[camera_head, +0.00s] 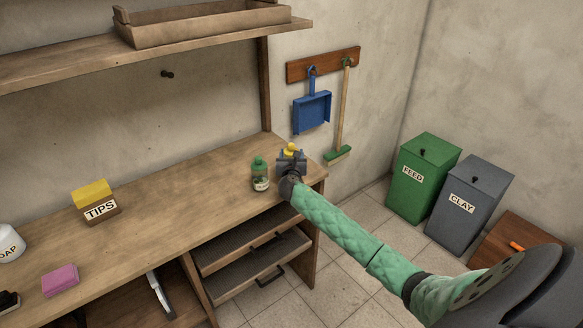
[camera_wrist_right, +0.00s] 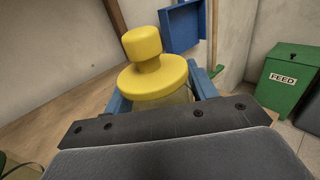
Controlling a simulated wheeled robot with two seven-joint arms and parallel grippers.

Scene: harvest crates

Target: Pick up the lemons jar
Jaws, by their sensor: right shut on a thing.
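A jar with a yellow knobbed lid (camera_head: 292,149) stands at the right end of the wooden workbench; its lid fills the middle of the right wrist view (camera_wrist_right: 152,72). My right gripper (camera_head: 291,160) is shut on this jar, with blue fingers on either side of its body. Its label is hidden, so I cannot read whether it says lemons. I cannot tell whether its base touches the bench. A second jar with a green lid (camera_head: 260,176) stands just left of the gripper, upright on the bench. My left gripper is not in view.
The workbench (camera_head: 175,200) also holds a TIPS box (camera_head: 97,204), a pink block (camera_head: 60,281) and a SOAP container (camera_head: 9,245). Open drawers (camera_head: 262,262) jut out below. A shelf (camera_head: 140,58) hangs above. FEED (camera_head: 420,180) and CLAY (camera_head: 468,207) bins stand right.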

